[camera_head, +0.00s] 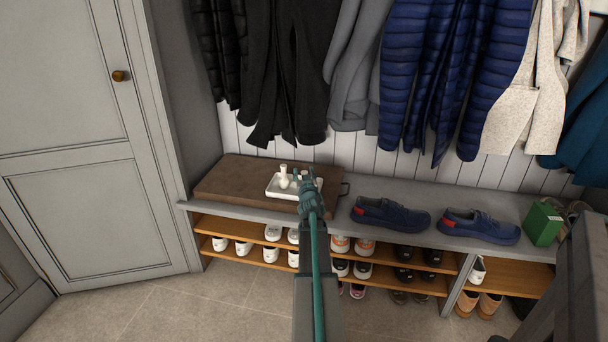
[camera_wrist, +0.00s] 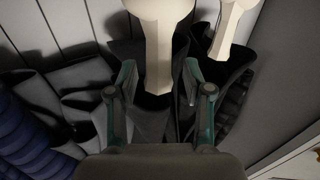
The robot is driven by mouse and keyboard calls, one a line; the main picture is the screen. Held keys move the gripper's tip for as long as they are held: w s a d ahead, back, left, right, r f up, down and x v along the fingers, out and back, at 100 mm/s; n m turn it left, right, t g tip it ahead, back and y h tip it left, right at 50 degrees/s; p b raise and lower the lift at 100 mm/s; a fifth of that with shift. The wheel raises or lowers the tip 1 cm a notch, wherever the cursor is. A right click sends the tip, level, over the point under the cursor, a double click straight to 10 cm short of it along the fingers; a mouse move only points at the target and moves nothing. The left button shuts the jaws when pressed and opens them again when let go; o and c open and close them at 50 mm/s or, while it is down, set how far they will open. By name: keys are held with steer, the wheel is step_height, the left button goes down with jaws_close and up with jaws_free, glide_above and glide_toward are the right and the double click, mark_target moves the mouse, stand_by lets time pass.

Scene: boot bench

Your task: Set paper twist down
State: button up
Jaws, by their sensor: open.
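A white tray (camera_head: 272,191) lies on a brown cushion-like slab on the bench. A pale upright piece (camera_head: 283,177) with a narrow neck stands in its left part; more pale pieces are partly hidden behind my gripper (camera_head: 308,182). In the wrist view, a cream stem-shaped piece (camera_wrist: 160,45), probably the paper twist, shows between the fingertips of my gripper (camera_wrist: 160,74). The fingers are open, with a gap visible on each side of it. A second cream piece (camera_wrist: 232,25) is to the right, outside the fingers. Whether the piece touches the tray is hidden.
The brown slab (camera_head: 230,182) covers the bench's left end. Blue shoes (camera_head: 390,215) and a green box (camera_head: 541,224) stand on the grey bench to the right. Coats (camera_head: 420,75) hang above. Shoe shelves (camera_head: 235,231) are below. The slab's left part is clear.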

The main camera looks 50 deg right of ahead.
steer(key=shift+r, duration=0.1)
steer(key=shift+s+a, duration=0.1)
steer(key=p+v, duration=0.2)
steer(key=v, duration=0.9)
steer(key=shift+s+a, duration=0.2)
steer(key=shift+s, duration=0.1)
